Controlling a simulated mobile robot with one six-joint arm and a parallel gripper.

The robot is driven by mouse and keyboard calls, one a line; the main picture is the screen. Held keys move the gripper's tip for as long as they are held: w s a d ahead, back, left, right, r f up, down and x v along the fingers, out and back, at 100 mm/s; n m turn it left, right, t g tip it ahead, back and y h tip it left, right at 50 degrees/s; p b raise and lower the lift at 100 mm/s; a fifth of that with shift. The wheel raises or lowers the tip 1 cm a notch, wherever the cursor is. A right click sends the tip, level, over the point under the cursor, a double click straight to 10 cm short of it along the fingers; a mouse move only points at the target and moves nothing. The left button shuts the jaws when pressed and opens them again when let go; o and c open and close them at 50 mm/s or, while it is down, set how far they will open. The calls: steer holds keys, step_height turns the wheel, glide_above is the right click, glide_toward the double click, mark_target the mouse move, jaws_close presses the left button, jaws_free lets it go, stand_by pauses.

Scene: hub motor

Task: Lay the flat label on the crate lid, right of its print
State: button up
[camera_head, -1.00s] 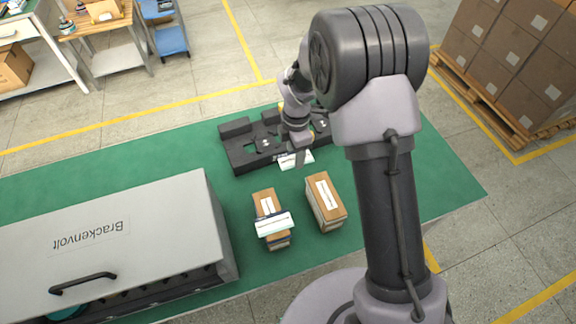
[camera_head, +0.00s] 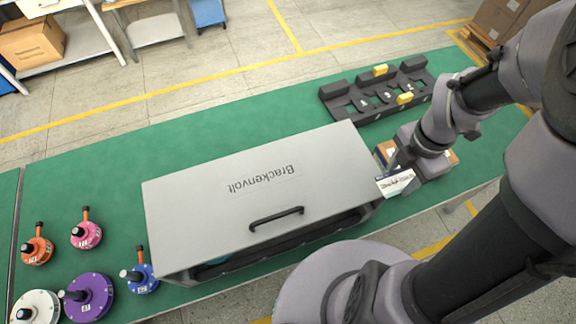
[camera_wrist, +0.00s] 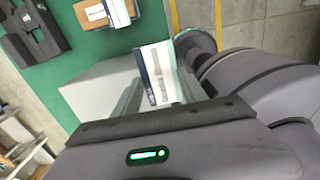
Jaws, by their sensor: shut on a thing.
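The crate is a long grey box whose lid (camera_head: 215,210) bears the dark print "Brackenvolt" (camera_head: 262,178), upside down in the head view. My gripper (camera_head: 402,170) is shut on a flat white label (camera_head: 398,183) with a dark blue band and small print. The label is just off the crate's right end, above the table, not over the lid. In the wrist view the label (camera_wrist: 158,70) stands tilted between the fingers, and the crate's grey surface (camera_wrist: 90,95) shows behind it. The fingertips are partly hidden in the head view.
Small cardboard boxes (camera_head: 384,152) stand by my gripper, partly hidden; one carries another white-and-blue label (camera_wrist: 119,12). A black fixture (camera_head: 352,104) with yellow parts lies behind. Several coloured hub motors (camera_head: 88,235) stand left. The crate has a raised handle (camera_head: 277,217).

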steer(key=shift+s+a, duration=0.25)
steer(key=b, duration=0.2)
glide_above(334, 162)
steer(key=d, duration=0.1)
steer(key=shift+s+f, duration=0.35)
steer(key=shift+f, duration=0.35)
steer(key=shift+w+a, duration=0.35)
steer(key=shift+a, duration=0.1)
step_height(334, 162, down, 4)
steer(key=shift+r+b, duration=0.15)
steer(key=shift+b, duration=0.65)
steer(key=o, duration=1.3)
